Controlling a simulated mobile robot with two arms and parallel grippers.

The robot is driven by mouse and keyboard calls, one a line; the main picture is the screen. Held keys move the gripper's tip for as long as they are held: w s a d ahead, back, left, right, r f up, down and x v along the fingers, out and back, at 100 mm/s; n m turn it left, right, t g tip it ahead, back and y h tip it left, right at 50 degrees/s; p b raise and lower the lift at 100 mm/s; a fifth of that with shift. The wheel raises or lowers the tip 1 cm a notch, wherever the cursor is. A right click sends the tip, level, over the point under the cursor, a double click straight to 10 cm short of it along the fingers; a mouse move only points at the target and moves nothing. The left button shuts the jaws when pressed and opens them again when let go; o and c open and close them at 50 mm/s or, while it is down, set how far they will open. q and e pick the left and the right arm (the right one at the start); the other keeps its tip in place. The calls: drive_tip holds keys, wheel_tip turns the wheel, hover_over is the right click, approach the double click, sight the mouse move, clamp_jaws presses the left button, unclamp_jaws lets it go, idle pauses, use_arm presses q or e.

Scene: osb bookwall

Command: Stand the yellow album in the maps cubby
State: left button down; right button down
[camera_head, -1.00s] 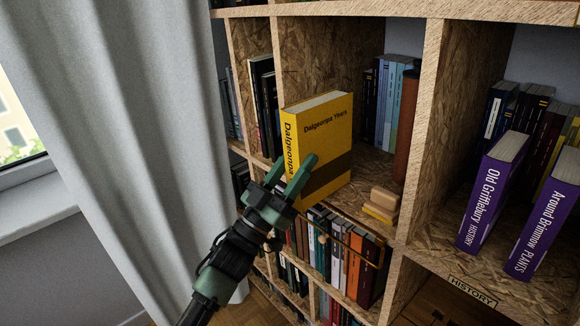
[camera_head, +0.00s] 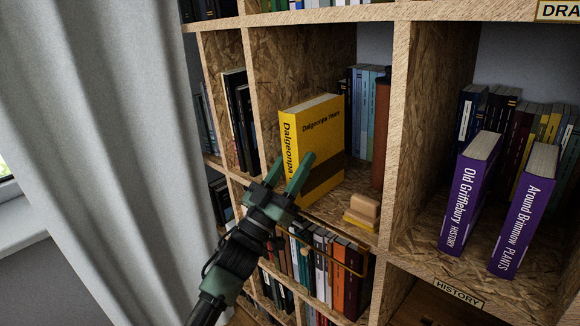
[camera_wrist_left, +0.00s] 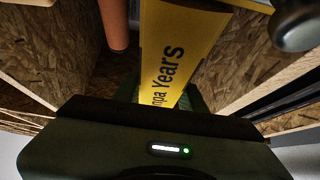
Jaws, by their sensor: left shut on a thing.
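The yellow album (camera_head: 318,135), titled "Dalgeonpa Years", is upright at the opening of an OSB cubby (camera_head: 357,187), its spine facing out to the left. My left gripper (camera_head: 287,174) is shut on the lower part of the album near its spine. In the left wrist view the album (camera_wrist_left: 180,45) rises from the jaws, its lettering sideways. No maps label is readable. My right gripper is not in view.
Dark and blue books (camera_head: 364,110) and a brown cylinder (camera_head: 381,130) stand behind the album's right. A divider (camera_head: 395,130) separates the right cubby, holding purple books (camera_head: 470,190) above a HISTORY label (camera_head: 458,293).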

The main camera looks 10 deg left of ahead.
use_arm(q)
drive_tip(key=shift+d+r, duration=0.1)
drive_tip(key=shift+r, duration=0.1)
drive_tip(key=shift+f, duration=0.15)
idle(0.4)
drive_tip(key=c, duration=0.7)
unclamp_jaws()
drive_tip(key=shift+c, duration=0.2)
drive_tip(key=shift+f, duration=0.35)
drive_tip(key=shift+s+a+f, duration=0.2)
drive_tip(key=shift+s+f, duration=0.05)
drive_tip(key=shift+f, duration=0.05)
drive_tip(key=b+v, duration=0.1)
drive_tip(key=v, duration=0.5)
drive_tip(key=shift+s+a+b, duration=0.2)
drive_tip(key=shift+s+b, duration=0.15)
drive_tip(key=shift+s, duration=0.05)
